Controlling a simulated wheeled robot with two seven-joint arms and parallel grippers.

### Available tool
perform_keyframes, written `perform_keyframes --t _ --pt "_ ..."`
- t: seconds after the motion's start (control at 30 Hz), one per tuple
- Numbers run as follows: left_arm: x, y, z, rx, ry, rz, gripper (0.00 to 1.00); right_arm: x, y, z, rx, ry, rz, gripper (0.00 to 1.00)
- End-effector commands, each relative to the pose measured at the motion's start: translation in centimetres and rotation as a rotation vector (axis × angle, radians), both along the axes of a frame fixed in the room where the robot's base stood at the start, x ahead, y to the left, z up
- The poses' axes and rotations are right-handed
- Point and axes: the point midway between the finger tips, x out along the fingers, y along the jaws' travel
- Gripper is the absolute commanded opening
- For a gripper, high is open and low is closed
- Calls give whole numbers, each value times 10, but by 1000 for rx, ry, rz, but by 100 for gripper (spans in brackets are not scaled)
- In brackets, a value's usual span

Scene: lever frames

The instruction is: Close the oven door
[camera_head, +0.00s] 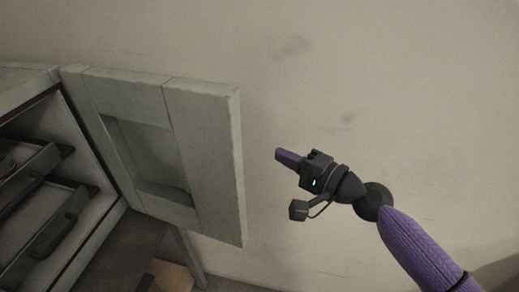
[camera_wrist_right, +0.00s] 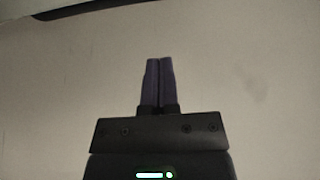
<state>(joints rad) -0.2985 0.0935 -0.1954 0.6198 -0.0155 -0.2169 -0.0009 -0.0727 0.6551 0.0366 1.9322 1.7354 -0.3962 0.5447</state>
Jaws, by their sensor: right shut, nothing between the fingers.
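The oven door (camera_head: 205,150) is a pale grey-green panel with a recessed middle. It stands wide open, hinged on the left at the oven body (camera_head: 85,225). My right gripper (camera_head: 281,155) is shut and empty, a little to the right of the door's free edge, with a gap between them in the head view. Its purple fingers also show together in the right wrist view (camera_wrist_right: 160,85), with nothing between them. My left gripper is not in view.
Inside the oven are dark racks or drawers with handles (camera_head: 50,225) at the left. A plain beige wall (camera_head: 380,80) fills the background. A table leg (camera_head: 188,258) and a light brown item (camera_head: 172,276) show below the door. The space right of the door looks clear.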

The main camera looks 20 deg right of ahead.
Motion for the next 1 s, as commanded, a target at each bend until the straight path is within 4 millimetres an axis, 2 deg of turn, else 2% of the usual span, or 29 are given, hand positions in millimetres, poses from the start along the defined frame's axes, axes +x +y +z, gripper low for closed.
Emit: perform_keyframes --t 0.1,0.3,0.33,0.4,0.6,1.0 --pt "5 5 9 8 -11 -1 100 23 13 4 0 -4 -1 0" --pt "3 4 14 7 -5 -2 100 60 36 2 1 -3 -2 0" --pt "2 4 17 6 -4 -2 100 61 39 2 -1 0 0 0" --pt "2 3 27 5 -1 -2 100 48 47 4 -3 3 0 0" --pt "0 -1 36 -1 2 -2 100 32 60 1 -3 2 -2 0" --pt "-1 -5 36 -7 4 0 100 29 62 -1 -3 2 -3 0"
